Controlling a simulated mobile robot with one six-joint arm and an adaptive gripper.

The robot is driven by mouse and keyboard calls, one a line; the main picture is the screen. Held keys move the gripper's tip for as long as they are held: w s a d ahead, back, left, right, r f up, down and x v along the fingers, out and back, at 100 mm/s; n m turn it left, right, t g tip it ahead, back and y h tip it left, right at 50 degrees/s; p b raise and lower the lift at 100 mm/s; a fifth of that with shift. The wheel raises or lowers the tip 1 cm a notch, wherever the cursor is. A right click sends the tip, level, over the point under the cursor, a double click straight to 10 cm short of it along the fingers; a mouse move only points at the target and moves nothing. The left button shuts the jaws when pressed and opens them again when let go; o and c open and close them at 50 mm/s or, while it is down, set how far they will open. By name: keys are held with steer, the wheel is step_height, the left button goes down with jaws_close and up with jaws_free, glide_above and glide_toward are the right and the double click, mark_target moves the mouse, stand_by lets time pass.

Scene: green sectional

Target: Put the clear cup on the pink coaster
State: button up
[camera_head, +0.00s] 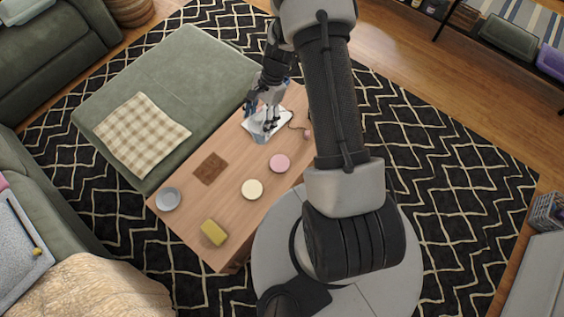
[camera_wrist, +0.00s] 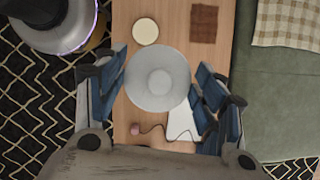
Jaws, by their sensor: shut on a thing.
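The clear cup (camera_wrist: 158,78) is a pale, see-through round shape between the blue-padded fingers of my gripper (camera_wrist: 163,90) in the wrist view. In the head view, my gripper (camera_head: 265,112) is over the far part of the wooden table, shut on the cup (camera_head: 260,137), which is small and partly covered by the fingers there. The pink coaster (camera_head: 279,163) lies flat and bare on the table, nearer than the cup and to its right. The coaster cannot be made out in the wrist view, where the cup covers that area.
A cream coaster (camera_head: 252,189), brown mat (camera_head: 210,168), grey dish (camera_head: 168,199) and yellow block (camera_head: 214,232) lie on the table (camera_head: 185,228). A white flat item (camera_head: 282,119) is under my gripper. A cord runs to a small pink ball (camera_head: 308,134).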

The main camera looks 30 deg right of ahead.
steer(key=s+d+f+m+t, duration=0.2)
steer(key=d+f+m, duration=0.4)
step_height(320, 180, down, 19)
steer(key=b, duration=0.7)
steer(key=shift+f+t, duration=0.2)
steer(key=shift+t, duration=0.1)
steer(key=shift+f, duration=0.2)
steer(key=o, duration=1.5)
steer(key=shift+o, duration=0.2)
steer(key=shift+r, duration=0.15)
